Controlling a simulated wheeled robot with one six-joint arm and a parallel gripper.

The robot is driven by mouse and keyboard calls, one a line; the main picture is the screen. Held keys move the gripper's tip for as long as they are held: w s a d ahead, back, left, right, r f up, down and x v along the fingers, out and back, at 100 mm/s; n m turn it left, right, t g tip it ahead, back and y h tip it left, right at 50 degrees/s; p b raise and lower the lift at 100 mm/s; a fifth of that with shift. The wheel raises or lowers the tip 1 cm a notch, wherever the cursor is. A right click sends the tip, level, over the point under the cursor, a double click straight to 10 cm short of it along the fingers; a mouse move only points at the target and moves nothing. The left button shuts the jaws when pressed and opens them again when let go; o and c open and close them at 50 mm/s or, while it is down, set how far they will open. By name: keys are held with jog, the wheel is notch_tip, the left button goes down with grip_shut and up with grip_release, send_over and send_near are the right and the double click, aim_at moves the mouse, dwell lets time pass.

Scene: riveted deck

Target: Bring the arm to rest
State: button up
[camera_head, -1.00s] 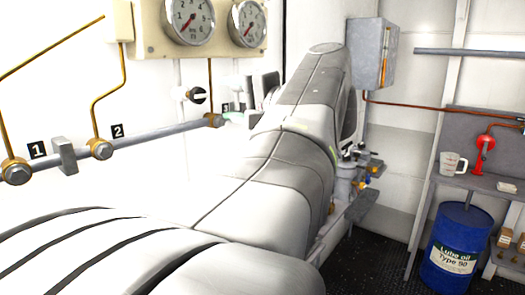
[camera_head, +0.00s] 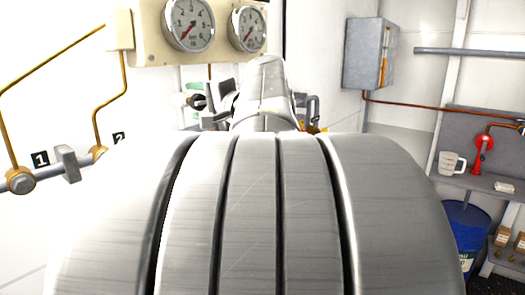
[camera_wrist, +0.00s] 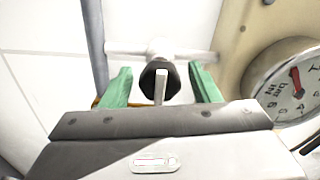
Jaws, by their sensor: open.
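My gripper (camera_wrist: 158,72) is open in the wrist view, its two green fingers spread apart. A black knob with a pale lever (camera_wrist: 162,88) shows between the fingers; whether a finger touches it I cannot tell. In the head view my arm fills the lower middle and reaches toward the wall under the gauges. The black knob (camera_head: 197,102) shows partly there, beside the grey end of my arm. The fingers are hard to make out in the head view.
A left gauge (camera_head: 188,24) and a right gauge (camera_head: 247,28) sit on a beige panel above the arm's end. A grey box (camera_head: 365,55) hangs on the wall. A measuring jug (camera_head: 451,163) stands on a shelf at right, above a blue drum (camera_head: 465,225).

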dwell(0.4)
jog(key=b+v, duration=0.3)
jog(key=v, duration=1.1)
jog(key=p+x, duration=0.3)
jog(key=x, duration=1.1)
jog(key=shift+a+r, duration=0.1)
jog(key=shift+a, duration=0.05)
jog(key=shift+w+n, duration=0.15)
jog(key=shift+n, duration=1.05)
jog(key=n, duration=0.4)
jog(key=n+p, duration=0.1)
jog(key=n, duration=0.4)
jog(key=shift+r, duration=0.1)
jog(key=shift+n, duration=0.3)
